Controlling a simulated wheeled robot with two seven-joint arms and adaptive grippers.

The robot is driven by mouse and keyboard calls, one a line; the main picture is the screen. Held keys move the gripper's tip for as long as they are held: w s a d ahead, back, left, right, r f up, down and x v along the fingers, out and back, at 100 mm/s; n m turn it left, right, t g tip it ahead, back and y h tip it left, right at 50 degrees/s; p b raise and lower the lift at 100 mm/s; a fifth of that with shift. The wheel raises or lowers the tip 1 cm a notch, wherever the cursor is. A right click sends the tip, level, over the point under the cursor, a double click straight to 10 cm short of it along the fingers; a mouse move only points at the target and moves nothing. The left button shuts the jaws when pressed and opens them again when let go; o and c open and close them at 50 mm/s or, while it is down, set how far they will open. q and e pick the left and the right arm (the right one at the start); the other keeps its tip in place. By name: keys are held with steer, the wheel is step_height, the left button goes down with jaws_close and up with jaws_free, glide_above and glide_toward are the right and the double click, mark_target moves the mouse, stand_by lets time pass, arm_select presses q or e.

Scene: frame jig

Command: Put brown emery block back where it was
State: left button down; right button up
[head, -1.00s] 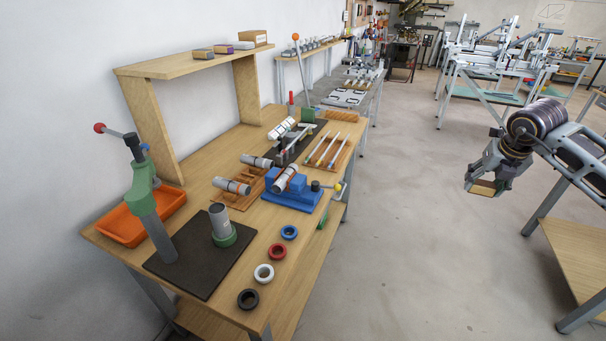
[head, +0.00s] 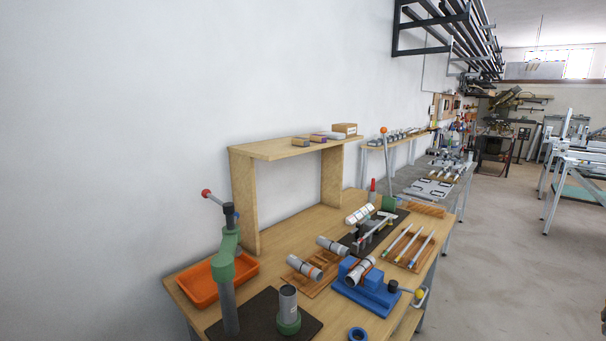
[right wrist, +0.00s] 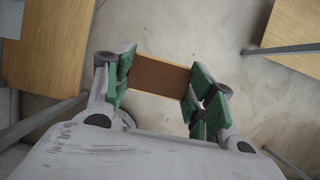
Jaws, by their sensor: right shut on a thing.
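The brown emery block (right wrist: 160,75) is held between the green-padded fingers of my right gripper (right wrist: 161,82) in the right wrist view. The gripper is shut on the block's two ends, with the bare floor below it. In the head view, a wooden shelf (head: 270,150) stands on the bench by the wall. Small blocks lie in a row on its top: a brownish-grey one (head: 300,142), a purple-sided one (head: 318,138) and a grey one (head: 333,135). A cardboard box (head: 345,129) is at the row's far end. My left gripper is not in view.
On the bench (head: 330,226) stand a green lever press (head: 228,270), an orange tray (head: 204,285), a blue clamp fixture (head: 365,288) and a rack of rods (head: 408,247). Open floor (head: 500,260) lies right of the bench. Wooden tabletops (right wrist: 45,50) flank the gripper in the wrist view.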

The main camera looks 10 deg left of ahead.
steer(key=shift+s+n, duration=0.1)
steer(key=shift+n, duration=0.2)
steer(key=shift+d+f+n, duration=0.15)
steer(key=shift+f+n, duration=0.05)
steer(key=shift+n, duration=0.3)
steer(key=shift+s+n+y, duration=0.1)
steer(key=shift+n+y, duration=0.3)
steer(key=shift+n, duration=0.1)
steer(key=shift+s+f+n+t+y, duration=0.15)
steer(key=shift+n+t+y, duration=0.25)
steer(key=shift+n, duration=0.8)
